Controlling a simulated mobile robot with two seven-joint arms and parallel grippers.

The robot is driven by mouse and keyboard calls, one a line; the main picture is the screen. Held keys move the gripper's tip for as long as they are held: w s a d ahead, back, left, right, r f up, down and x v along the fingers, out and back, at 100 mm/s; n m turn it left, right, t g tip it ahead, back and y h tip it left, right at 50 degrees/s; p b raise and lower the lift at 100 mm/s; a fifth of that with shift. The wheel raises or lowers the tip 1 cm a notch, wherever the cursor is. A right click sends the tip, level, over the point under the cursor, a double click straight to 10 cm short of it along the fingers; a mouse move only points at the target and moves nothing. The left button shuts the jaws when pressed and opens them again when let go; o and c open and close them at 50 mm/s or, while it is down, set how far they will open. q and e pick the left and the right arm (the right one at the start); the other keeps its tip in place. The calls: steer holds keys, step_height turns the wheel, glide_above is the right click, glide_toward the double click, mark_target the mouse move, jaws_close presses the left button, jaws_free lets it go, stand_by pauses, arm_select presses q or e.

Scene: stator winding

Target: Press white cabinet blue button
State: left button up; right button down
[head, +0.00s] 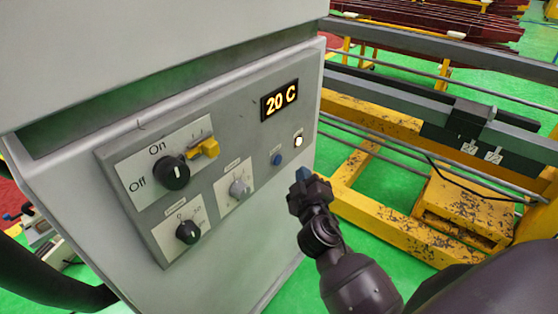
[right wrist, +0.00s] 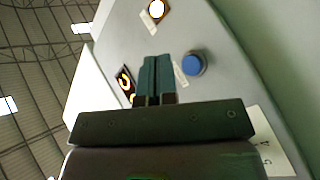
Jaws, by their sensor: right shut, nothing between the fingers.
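The white cabinet (head: 60,160) fills the left and middle of the head view. Its grey control panel carries a small round blue button (head: 277,159), below the display and left of a lit white button (head: 298,141). My right gripper (head: 302,174) is shut and empty. In the head view its tips appear just right of and slightly below the blue button. In the right wrist view the closed fingers (right wrist: 157,62) point at the panel, and the blue button (right wrist: 194,64) shows to their right, apart from them in the picture. Depth to the panel is hard to judge. My left gripper is out of view.
The panel also has a "20 C" display (head: 279,100), a black On/Off knob (head: 174,173) with a yellow part (head: 205,149), a grey knob (head: 238,189) and a lower black knob (head: 188,232). A yellow frame (head: 390,215) stands right of the cabinet on green floor.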

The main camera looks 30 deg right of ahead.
steer(key=shift+w+a, duration=0.35)
steer(key=shift+w, duration=0.5)
steer(key=shift+w+a, duration=0.35)
steer(key=shift+w, duration=0.5)
steer(key=shift+w+b, duration=0.1)
steer(key=shift+b, duration=0.2)
stand_by(0.6)
steer(key=shift+w+a, duration=0.15)
steer(key=shift+w, duration=0.15)
steer(key=shift+w+a, duration=0.15)
steer(key=shift+w, duration=0.15)
stand_by(0.8)
steer(key=shift+s, duration=0.1)
stand_by(0.3)
steer(key=shift+s+d, duration=0.25)
steer(key=shift+s, duration=0.35)
steer(key=s, duration=0.1)
steer(key=s+d, duration=0.1)
steer(key=s, duration=0.1)
steer(key=s+d, duration=0.1)
steer(key=shift+s, duration=0.35)
